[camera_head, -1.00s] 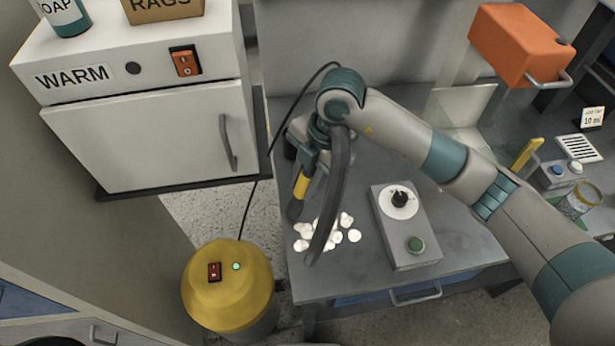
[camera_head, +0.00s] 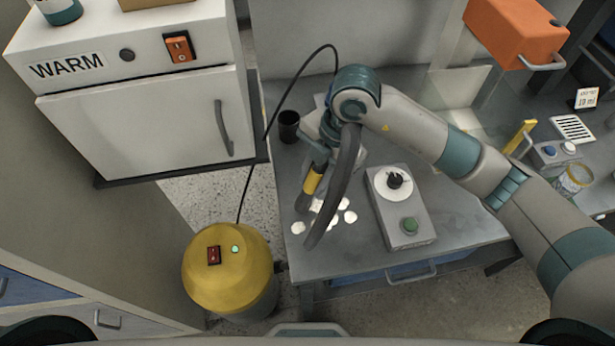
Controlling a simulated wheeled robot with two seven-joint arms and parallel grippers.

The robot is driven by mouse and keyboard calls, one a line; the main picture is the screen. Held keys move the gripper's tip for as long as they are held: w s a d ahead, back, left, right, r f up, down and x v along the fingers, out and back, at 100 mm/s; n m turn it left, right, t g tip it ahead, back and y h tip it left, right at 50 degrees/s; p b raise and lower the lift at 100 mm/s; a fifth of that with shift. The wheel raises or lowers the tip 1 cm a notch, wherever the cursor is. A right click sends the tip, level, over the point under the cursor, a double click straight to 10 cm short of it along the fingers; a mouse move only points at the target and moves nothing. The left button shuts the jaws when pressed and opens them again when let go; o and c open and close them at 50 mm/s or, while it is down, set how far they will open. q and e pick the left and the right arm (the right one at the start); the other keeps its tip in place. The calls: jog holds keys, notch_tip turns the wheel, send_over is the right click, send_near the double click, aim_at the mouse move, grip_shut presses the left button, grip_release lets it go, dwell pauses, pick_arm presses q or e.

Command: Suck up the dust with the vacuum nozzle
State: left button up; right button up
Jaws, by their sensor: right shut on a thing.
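My right gripper (camera_head: 318,164) is shut on the yellow-and-black vacuum nozzle (camera_head: 312,184). The nozzle is tilted, its dark mouth low at the dust on the grey table. The dust (camera_head: 326,218) is several white puffs; some are partly hidden by the nozzle and the dark hose (camera_head: 338,195), which hangs in front. The yellow vacuum canister (camera_head: 228,275) stands on the floor left of the table, with a red rocker switch (camera_head: 213,255) and a lit green lamp (camera_head: 235,249). My left gripper is out of view.
A grey box (camera_head: 402,225) with a black knob and a green button stands right of the dust. A black cup (camera_head: 289,128) stands behind. The white WARM cabinet (camera_head: 150,125) is at left. The table's (camera_head: 335,262) front strip is clear.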

jog(key=shift+w+d, duration=1.05)
jog(key=shift+d, duration=4.4)
jog(key=shift+s+d, duration=0.55)
jog(key=shift+s, duration=1.7)
jog(key=shift+s+a+p, duration=0.55)
jog(key=shift+s+a, duration=0.7)
jog(key=shift+a, duration=5.45)
notch_tip(320, 180, up, 7)
jog(key=p, duration=0.5)
